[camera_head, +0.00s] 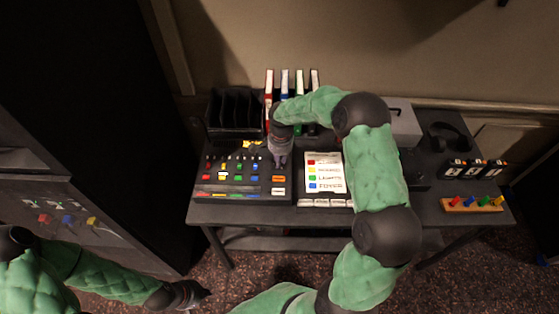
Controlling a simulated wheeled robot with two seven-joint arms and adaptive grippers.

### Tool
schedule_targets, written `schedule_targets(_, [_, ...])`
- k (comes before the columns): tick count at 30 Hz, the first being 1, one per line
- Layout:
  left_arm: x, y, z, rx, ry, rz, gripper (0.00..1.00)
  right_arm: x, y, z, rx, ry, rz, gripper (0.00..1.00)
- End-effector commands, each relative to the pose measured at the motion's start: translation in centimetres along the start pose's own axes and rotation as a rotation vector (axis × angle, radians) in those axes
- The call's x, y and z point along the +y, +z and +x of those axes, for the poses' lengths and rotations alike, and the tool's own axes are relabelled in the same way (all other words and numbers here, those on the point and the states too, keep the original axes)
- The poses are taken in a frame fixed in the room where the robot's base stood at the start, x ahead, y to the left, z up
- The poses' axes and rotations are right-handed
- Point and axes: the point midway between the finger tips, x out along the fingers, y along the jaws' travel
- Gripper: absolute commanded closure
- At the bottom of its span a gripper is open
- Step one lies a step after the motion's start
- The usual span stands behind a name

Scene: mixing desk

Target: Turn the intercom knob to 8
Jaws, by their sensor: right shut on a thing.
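The mixing console (240,180) lies on the left part of the desk, with rows of coloured caps and buttons. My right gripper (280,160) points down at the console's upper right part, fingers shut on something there. The knob itself is hidden under the gripper, so I cannot read its setting or tell whether the held thing is the intercom knob. My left gripper (192,294) hangs low at the lower left, in front of the desk and away from the console. Its fingers are too dark and small to tell open from shut.
A label card (324,174) stands right of the console. Binders (269,84) and a black rack (234,108) stand behind. Headphones (444,136), numbered black blocks (475,168) and a wooden peg strip (471,204) are at the right. My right arm crosses above the desk's middle.

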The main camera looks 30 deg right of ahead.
Motion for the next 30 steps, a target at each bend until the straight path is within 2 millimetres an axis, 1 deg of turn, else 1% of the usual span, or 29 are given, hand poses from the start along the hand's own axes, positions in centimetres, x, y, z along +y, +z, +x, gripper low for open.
schedule_targets(9, [-0.15,-0.02,0.43,0.000,0.000,0.000,1.00,-0.09,0.00,-0.06,0.005,-0.003,0.099,1.00])
schedule_targets(24, [-0.16,-0.02,0.45,0.000,0.000,0.000,1.00,-0.11,0.02,-0.09,0.006,-0.003,0.114,1.00])
schedule_targets(25, [-0.16,-0.02,0.46,0.000,0.000,0.000,1.00,-0.11,0.02,-0.09,0.006,-0.003,0.114,0.71])
schedule_targets(26, [-0.16,-0.02,0.46,0.000,0.000,0.000,1.00,-0.10,0.02,-0.08,0.006,-0.003,0.114,0.62])
schedule_targets(27, [-0.16,-0.02,0.46,0.000,0.000,0.000,1.00,-0.10,0.02,-0.08,0.006,-0.002,0.114,0.56])
schedule_targets(30, [-0.16,-0.02,0.46,0.000,0.000,0.000,1.00,-0.07,0.02,-0.06,0.005,-0.002,0.113,0.56])
